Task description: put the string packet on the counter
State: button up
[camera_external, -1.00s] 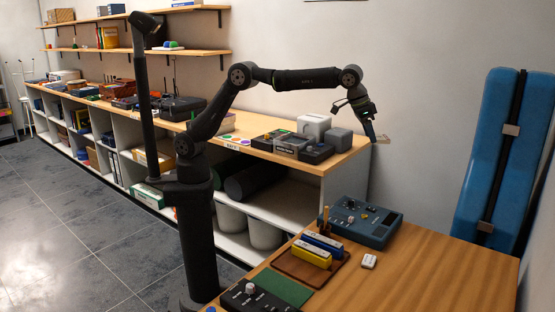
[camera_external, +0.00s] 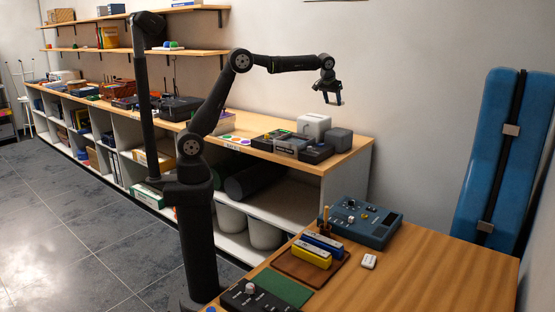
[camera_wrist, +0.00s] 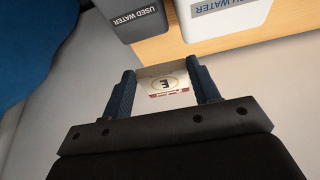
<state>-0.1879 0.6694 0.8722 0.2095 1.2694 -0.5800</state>
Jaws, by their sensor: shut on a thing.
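My gripper (camera_external: 329,97) is shut on a small flat pale packet (camera_wrist: 165,84) marked with a letter E and a red band. In the wrist view, the packet sits between my two fingers, one at each side edge. In the external view, my gripper is in the air above the right part of the long wooden counter (camera_external: 345,160) along the wall, and the packet is too small there to make out clearly. I take this packet to be the string packet; the word itself cannot be read.
A white box (camera_external: 314,126) and a grey box (camera_external: 339,141) stand near the counter's right end. The wrist view shows a grey "USED WATER" container (camera_wrist: 137,14). Instrument trays (camera_external: 290,144) stand left of them. A wooden table (camera_external: 440,265) with a blue device (camera_external: 365,222) is in front.

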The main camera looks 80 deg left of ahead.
jog(key=s+a+n, duration=0.3)
jog(key=s+a, duration=0.3)
jog(key=a, duration=0.7)
jog(key=n+g+y, duration=0.1)
jog(key=n, duration=0.1)
send_over(289, 129)
jog(key=d, duration=0.2)
jog(key=f, duration=1.8)
jog(key=shift+s+d+f, duration=0.1)
jog(key=shift+s+f, duration=0.05)
jog(key=shift+s, duration=0.05)
jog(key=shift+f, duration=2)
jog(key=shift+f, duration=0.1)
jog(key=o, duration=0.6)
jog(key=shift+f, duration=0.1)
jog(key=shift+c, duration=0.2)
jog(key=o, duration=0.4)
